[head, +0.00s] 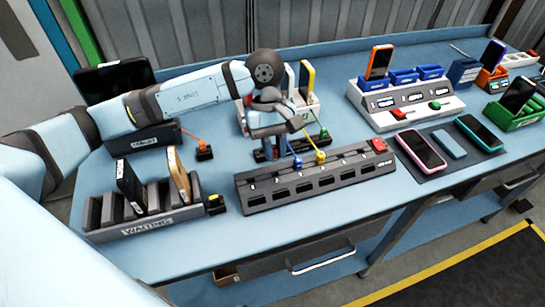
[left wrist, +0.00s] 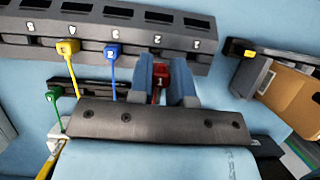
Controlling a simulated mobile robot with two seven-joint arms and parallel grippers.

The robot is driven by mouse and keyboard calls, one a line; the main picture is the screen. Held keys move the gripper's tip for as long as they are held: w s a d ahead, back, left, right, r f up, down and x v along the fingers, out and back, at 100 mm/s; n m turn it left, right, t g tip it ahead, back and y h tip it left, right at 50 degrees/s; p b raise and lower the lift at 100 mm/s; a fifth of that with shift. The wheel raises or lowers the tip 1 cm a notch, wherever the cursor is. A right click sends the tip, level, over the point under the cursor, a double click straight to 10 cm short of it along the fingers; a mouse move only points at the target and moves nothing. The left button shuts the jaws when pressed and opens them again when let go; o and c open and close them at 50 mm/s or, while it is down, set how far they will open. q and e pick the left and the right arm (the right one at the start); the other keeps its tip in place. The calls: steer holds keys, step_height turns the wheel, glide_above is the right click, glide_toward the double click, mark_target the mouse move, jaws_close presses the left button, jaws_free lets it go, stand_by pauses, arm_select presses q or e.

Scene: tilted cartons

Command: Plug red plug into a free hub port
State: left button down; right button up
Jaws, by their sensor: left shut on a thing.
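The dark grey hub (head: 312,190) is a long strip with a row of open ports along its front; it also spans the top of the left wrist view (left wrist: 200,42). My left gripper (head: 277,152) is behind the hub's back edge. In the left wrist view its fingers (left wrist: 164,82) are shut on the red plug (left wrist: 160,74), marked 1, close to the hub's edge. My right gripper is out of view.
A green plug (head: 323,133) is by the dark rail behind the hub. A WAITING rack (head: 150,218) with phones stands left, and a white charging station (head: 408,103) stands right. Phones (head: 422,152) lie on a dark mat. Blue table is bare before the hub.

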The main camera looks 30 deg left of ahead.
mark_target(275, 160)
arm_select(q)
steer(key=shift+d+f+n, duration=0.1)
steer(key=shift+n, duration=0.2)
steer(key=shift+f, duration=0.15)
steer(key=shift+f+b, duration=0.5)
steer(key=shift+f, duration=1.4)
steer(key=shift+f+b, duration=0.3)
steer(key=shift+b, duration=0.35)
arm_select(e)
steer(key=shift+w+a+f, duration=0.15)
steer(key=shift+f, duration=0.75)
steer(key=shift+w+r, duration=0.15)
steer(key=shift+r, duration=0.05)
arm_select(q)
steer(key=shift+f+b, duration=0.35)
steer(key=shift+b, duration=0.1)
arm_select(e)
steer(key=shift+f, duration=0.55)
